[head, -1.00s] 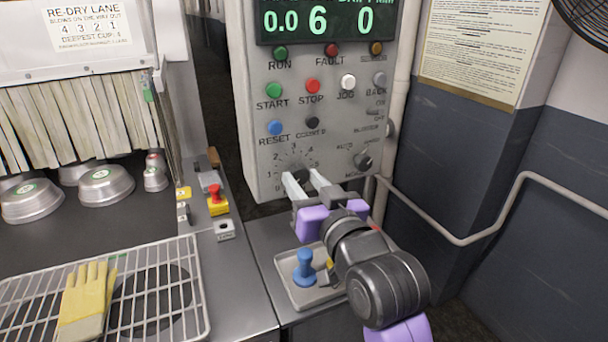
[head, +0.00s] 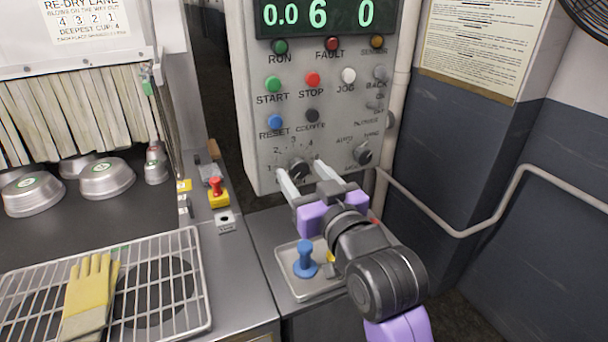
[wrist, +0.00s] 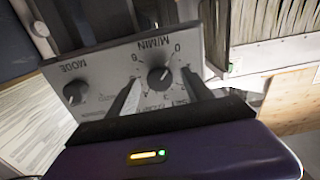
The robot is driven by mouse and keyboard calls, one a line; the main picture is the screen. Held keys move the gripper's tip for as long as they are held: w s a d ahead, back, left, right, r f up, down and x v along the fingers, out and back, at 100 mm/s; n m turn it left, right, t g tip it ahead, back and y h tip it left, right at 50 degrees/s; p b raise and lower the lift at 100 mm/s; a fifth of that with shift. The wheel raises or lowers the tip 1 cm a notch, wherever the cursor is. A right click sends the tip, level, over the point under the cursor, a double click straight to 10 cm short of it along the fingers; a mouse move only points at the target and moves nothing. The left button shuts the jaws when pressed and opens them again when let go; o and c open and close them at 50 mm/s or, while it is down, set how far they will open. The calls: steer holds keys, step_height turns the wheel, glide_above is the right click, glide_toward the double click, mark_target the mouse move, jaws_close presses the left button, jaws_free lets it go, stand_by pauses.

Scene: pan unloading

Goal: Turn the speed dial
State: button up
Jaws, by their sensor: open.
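The speed dial (head: 298,168) is a dark round knob with a pale pointer line, low on the grey control panel (head: 262,130), inside a numbered scale. It also shows in the wrist view (wrist: 160,79), next to the marking M/MIN. My gripper (head: 302,170) is open, its two pale fingers pointing at the panel with one on each side of the dial. In the wrist view the fingers (wrist: 160,85) flank the knob with gaps, and I see no contact. The panel display (head: 318,14) reads 0.0, 6 and 0.
A mode knob (head: 362,153) sits right of the dial, and several coloured buttons are above. A wire rack (head: 195,270) holds yellow gloves (head: 92,290). A pipe runs at right.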

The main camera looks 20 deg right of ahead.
steer(key=s, duration=0.7)
steer(key=shift+s+b, duration=0.35)
steer(key=shift+b, duration=0.1)
